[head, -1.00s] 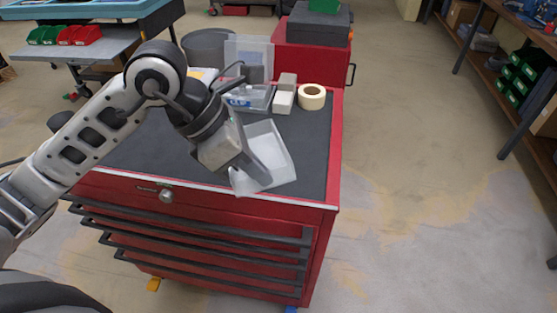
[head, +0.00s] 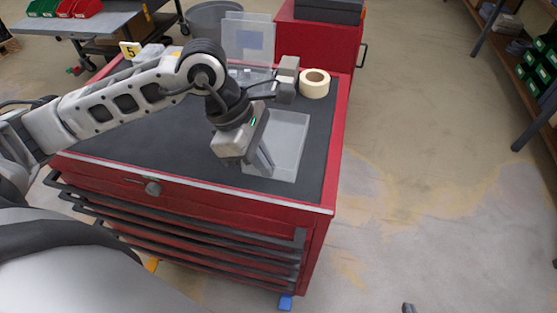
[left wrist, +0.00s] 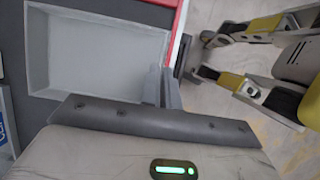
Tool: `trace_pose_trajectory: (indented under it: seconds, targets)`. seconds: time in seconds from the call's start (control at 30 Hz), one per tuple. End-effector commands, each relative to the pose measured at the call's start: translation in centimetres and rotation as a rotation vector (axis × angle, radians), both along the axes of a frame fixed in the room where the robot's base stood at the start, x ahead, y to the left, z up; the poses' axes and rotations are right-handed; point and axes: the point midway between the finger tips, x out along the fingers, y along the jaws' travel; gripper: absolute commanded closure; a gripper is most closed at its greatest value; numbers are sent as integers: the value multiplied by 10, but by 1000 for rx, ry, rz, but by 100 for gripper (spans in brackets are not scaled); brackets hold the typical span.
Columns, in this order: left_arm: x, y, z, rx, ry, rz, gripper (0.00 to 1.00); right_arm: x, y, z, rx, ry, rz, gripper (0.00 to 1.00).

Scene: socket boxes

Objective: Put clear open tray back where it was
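The clear open tray (head: 290,140) lies flat on the dark top of the red cabinet, near its front right part. It fills the upper left of the left wrist view (left wrist: 95,55) and looks empty. My left gripper (head: 265,160) is at the tray's near left part. In the left wrist view its two fingers (left wrist: 162,88) sit close together on either side of the tray's wall, shut on it. A small dark tip (head: 408,308) at the bottom edge of the head view may belong to my right gripper; its opening is not readable.
A roll of tape (head: 314,84), a grey box (head: 288,72) and a clear upright panel (head: 248,38) stand behind the tray. A yellow number sign (head: 130,49) is at the back left. The cabinet top (head: 130,140) left of the tray is clear.

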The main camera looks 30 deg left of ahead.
Motion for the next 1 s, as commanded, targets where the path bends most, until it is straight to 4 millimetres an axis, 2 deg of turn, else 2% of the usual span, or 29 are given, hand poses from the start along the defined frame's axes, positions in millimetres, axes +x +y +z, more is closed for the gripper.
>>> trace_pose_trajectory:
  seconds: [0.27,0.43,0.8,0.9,1.0]
  targets:
    - [4,0,-18,-1,2,6,100,-1,0,-1,-1,3,0,100]
    - [5,-1,-46,-1,1,4,100,-2,0,-11,-1,7,1,100]
    - [5,-1,-50,0,-3,2,100,1,3,-7,6,-5,5,100]
    - [5,-1,-48,0,0,2,75,1,3,-4,6,-6,6,100]
    - [5,-1,-48,0,0,2,75,0,3,-4,7,-5,7,100]
